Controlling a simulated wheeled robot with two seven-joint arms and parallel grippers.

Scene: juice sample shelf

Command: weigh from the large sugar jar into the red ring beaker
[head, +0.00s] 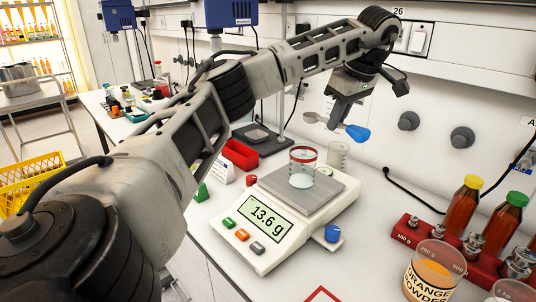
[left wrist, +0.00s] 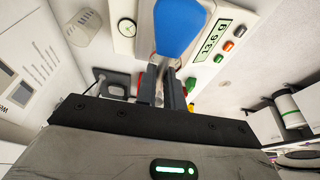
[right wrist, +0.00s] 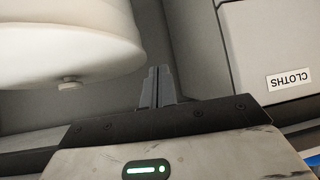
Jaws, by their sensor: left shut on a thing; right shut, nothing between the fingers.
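The red ring beaker (head: 302,168) stands upright on the pan of the scale (head: 263,228), with some white powder in its bottom. The display (head: 264,218) reads 13.6 g. My left gripper (head: 340,117) is shut on a spoon, above and to the right of the beaker. The blue end (left wrist: 180,28) is large in the left wrist view. Whether the bowl holds powder is unclear. My right gripper (right wrist: 158,88) is shut and empty, away from the scale. I cannot make out the large sugar jar.
An orange powder jar (head: 432,272) and a partly cut-off jar (head: 514,291) stand at the lower right. A red weight rack (head: 440,238) and juice bottles (head: 462,207) are behind them. A clear beaker (head: 339,155) stands behind the scale. A red bin (head: 240,155) is left of it.

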